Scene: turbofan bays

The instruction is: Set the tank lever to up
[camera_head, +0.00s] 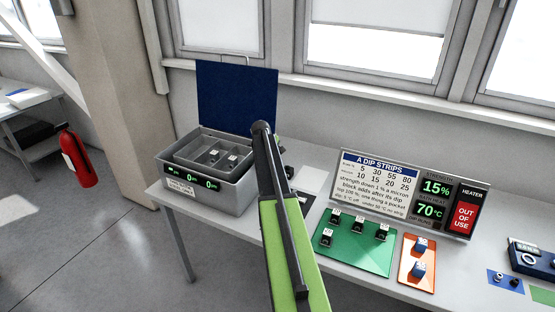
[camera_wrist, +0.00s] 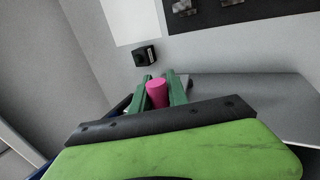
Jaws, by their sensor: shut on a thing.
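In the wrist view my gripper (camera_wrist: 160,88) has its two green fingers shut on a short pink cylindrical knob (camera_wrist: 157,93). The knob may be the grip of the tank lever, but its lower part and any stem are hidden behind my wrist, so its up or down setting cannot be told. A dark blue edge shows beside the left finger. In the camera_head view my green and black arm reaches over the table and hides my gripper and the knob.
A grey case (camera_head: 223,197) with a raised blue lid stands left. A strip-chart panel (camera_head: 410,190) stands behind a green mat (camera_head: 350,258) with several black blocks and an orange mat (camera_head: 405,280) with blue blocks. A small black block (camera_wrist: 145,55) lies near my gripper.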

